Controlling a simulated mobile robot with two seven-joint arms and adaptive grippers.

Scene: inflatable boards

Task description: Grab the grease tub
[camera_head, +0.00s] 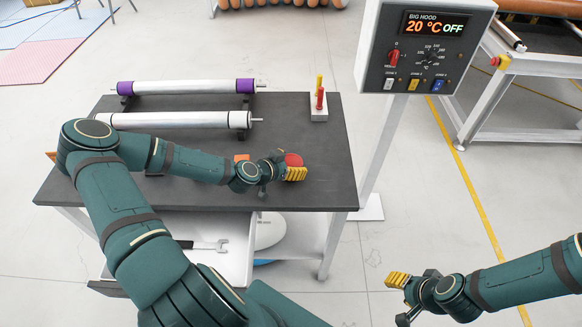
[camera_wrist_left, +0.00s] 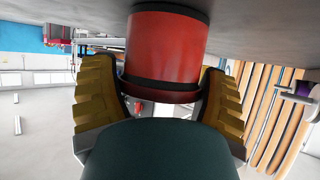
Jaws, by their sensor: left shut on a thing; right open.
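The grease tub is a red cylinder with a dark band (camera_wrist_left: 167,45), seen upside down between the yellow finger pads in the left wrist view. In the head view only its red top (camera_head: 293,160) shows, near the right part of the dark workbench (camera_head: 320,190). My left gripper (camera_head: 292,173) is shut on the tub, one pad on each side. The tub appears to be at the bench top; I cannot tell whether it touches it. My right gripper (camera_head: 397,281) is open and empty, off the bench at the lower right.
Two rollers, a purple-ended one (camera_head: 185,86) and a white one (camera_head: 180,119), lie along the back of the bench. A small holder (camera_head: 319,115) with red and yellow sticks stands at back right. The control box (camera_head: 425,45) rises beyond. A wrench (camera_head: 208,245) lies in the drawer below.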

